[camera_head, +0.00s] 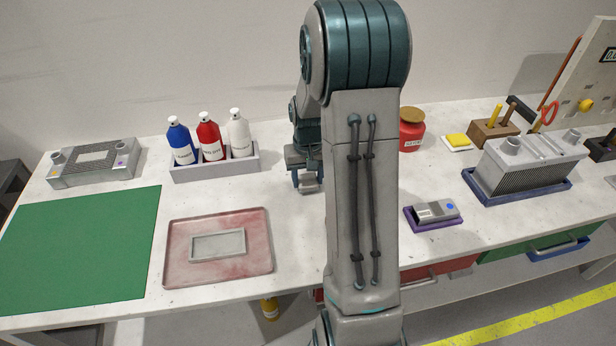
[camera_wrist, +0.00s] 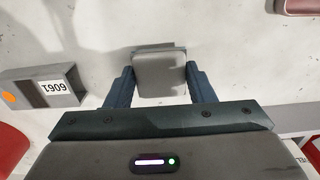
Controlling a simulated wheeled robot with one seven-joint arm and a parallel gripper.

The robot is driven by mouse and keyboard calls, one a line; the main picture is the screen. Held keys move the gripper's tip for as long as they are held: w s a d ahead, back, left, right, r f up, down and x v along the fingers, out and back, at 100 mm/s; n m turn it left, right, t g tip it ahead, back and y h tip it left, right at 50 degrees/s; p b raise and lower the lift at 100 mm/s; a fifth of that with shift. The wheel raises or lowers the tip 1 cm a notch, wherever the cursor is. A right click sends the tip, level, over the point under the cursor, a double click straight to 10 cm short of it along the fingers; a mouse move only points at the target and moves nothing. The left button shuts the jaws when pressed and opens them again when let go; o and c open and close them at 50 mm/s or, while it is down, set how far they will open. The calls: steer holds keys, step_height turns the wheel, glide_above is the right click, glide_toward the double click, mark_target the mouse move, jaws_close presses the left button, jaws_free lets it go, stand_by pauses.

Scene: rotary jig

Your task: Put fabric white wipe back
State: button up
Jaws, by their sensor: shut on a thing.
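My gripper (camera_wrist: 160,82) is shut on a pale grey, flat, pad-like piece (camera_wrist: 159,74), which looks like the fabric white wipe. The piece sits between the two fingers, with its far end sticking out past the tips. In the head view my gripper (camera_head: 308,184) is low over the white bench, just right of the bottle rack, with the wipe (camera_head: 308,186) small beneath it. I cannot tell whether the wipe touches the bench.
A grey bottle rack (camera_head: 215,169) stands left of my gripper. A pinkish tray (camera_head: 180,270) with a grey rectangular frame (camera_head: 217,245) lies in front of it. In the wrist view a grey block marked 6061 (camera_wrist: 45,88) lies to the left. A red jar (camera_head: 412,130) stands behind my arm's right side.

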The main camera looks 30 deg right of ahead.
mark_target(308, 180)
steer(key=shift+f, duration=0.25)
steer(key=shift+f, duration=0.2)
steer(key=o, duration=0.9)
steer(key=shift+o, duration=0.2)
steer(key=shift+r, duration=0.15)
step_height(308, 180, up, 11)
steer(key=s+a+r+n+t, duration=0.1)
steer(key=s+a+r, duration=0.1)
steer(key=s+a, duration=0.5)
steer(key=s+a+r+n+t, duration=0.2)
steer(key=s+a, duration=0.4)
steer(key=s, duration=0.5)
steer(key=shift+s+a+r, duration=0.4)
steer(key=shift+r, duration=0.05)
